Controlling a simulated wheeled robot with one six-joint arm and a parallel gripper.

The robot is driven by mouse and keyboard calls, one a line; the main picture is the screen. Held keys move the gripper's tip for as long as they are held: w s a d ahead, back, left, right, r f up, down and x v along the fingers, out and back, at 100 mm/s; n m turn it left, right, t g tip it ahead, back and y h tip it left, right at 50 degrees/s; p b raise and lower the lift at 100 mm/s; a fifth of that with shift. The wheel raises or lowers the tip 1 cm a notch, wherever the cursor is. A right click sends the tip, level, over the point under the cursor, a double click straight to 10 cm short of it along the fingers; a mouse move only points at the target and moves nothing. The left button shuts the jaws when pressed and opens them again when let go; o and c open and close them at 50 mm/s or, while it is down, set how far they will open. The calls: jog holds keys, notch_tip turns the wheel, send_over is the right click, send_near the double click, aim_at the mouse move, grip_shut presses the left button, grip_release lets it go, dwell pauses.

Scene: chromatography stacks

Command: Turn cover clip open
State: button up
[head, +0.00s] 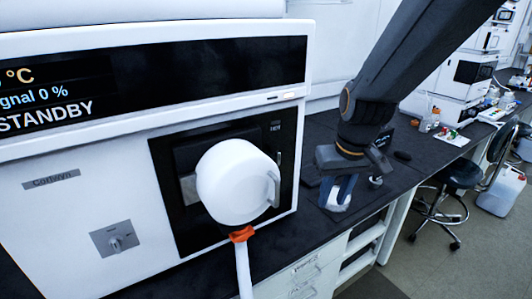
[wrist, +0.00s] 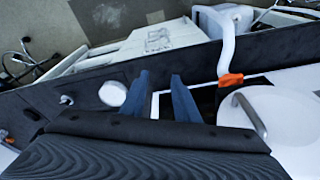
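A white instrument with a dark display stands at the left of the head view. A round white drum-like cover (head: 228,185) sticks out of its black recessed panel (head: 168,165). A handle-like bar (head: 274,186) is on the cover's right side; in the wrist view a silver bar (wrist: 249,116) crosses the white cover (wrist: 292,128). I cannot tell for sure which part is the clip. My gripper (head: 335,200) hangs right of the instrument, apart from the cover. In the wrist view my gripper's blue fingers (wrist: 160,84) are spread, with nothing held between them.
An orange fitting (head: 242,234) and white tube (head: 244,272) hang below the cover. A small knob (head: 116,243) is on the instrument's front. The dark bench (head: 425,150) runs right, with a small metal item (head: 376,181) near my gripper. A stool (head: 455,178) stands on the floor.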

aim_at(278, 152)
jog(key=w+a+r+n+t+y, duration=0.15)
jog(key=w+a+r+n, duration=0.25)
jog(key=w+a+r, duration=0.7)
jog(key=shift+y, duration=0.25)
jog(key=shift+w+p+x, duration=0.2)
jog(key=shift+p+x, duration=0.15)
jog(key=shift+x, duration=1.85)
jog(key=shift+w+p+x, duration=0.15)
jog(key=shift+p+x, duration=0.15)
jog(key=shift+x, duration=1.85)
jog(key=shift+a+r, duration=0.15)
grip_shut()
